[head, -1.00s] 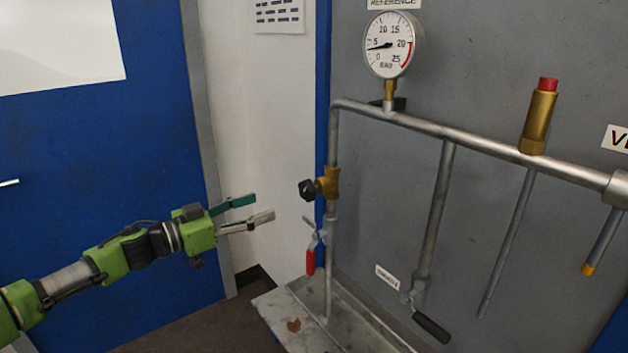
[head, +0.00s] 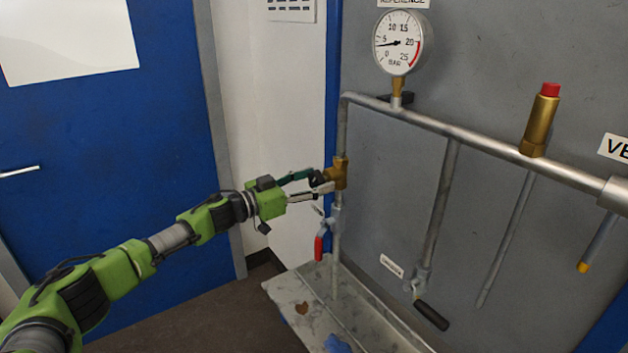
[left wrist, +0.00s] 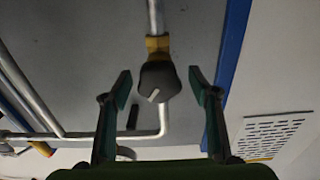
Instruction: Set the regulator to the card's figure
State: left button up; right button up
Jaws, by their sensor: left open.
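The regulator is a brass body (head: 339,172) on the upright pipe, with a black knob (left wrist: 159,79) bearing a pale pointer mark. My left gripper (head: 322,182) is open at the knob, which it partly hides in the head view. In the left wrist view the knob sits between the two fingertips, with a gap on each side. The round gauge (head: 399,43) above has its needle a little below 5 bar. A card with a figure cannot be made out; the wall notice (head: 292,9) is cut off and unreadable. My right gripper is not in view.
A red-handled valve (head: 319,248) hangs just below the regulator. A long pipe (head: 480,141) crosses the grey panel, with a brass red-capped fitting (head: 541,120) on it. A black-handled valve (head: 431,315) is low down. A metal tray (head: 312,292) lies beneath.

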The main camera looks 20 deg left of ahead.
pick_arm(q)
jog(key=c, duration=0.9)
jog(key=shift+c, duration=1)
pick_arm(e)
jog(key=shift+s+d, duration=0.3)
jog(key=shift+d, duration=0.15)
